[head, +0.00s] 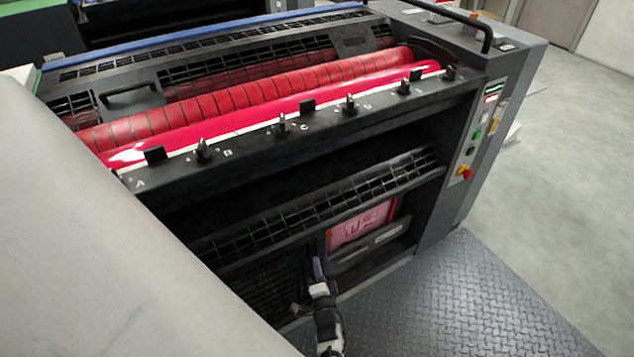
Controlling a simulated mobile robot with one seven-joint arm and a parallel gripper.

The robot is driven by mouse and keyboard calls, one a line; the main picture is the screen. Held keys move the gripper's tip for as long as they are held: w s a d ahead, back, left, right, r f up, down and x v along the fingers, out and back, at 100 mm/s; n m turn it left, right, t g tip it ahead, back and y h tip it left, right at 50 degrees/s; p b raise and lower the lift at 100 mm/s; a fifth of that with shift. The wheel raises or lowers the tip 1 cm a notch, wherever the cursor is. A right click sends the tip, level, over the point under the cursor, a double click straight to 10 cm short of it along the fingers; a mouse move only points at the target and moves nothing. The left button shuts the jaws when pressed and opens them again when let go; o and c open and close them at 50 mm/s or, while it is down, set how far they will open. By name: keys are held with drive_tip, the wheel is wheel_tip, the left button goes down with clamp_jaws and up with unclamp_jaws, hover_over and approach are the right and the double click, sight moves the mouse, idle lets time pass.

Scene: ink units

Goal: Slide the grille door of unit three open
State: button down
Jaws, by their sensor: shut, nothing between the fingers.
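The ink unit (300,165) is a dark machine with red rollers along its top. Low on its front, a black grille door (262,285) covers the left part of the lower bay. To the right of its edge the bay is uncovered and shows a pink-and-white panel (362,224) above a dark ledge. My gripper (318,280) is shut and empty, low in front of the unit by the door's right edge. I cannot tell whether it touches the door. My pale arm hides the unit's lower left.
A slanted black grille (320,207) runs above the lower bay. A control panel with a red knob (466,173) is on the right end post. The diamond-plate step (460,300) in front is clear, and grey floor (570,150) lies open to the right.

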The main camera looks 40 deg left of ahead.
wheel_tip(320, 180, up, 18)
drive_tip(key=p, duration=0.6)
drive_tip(key=shift+f, duration=0.2)
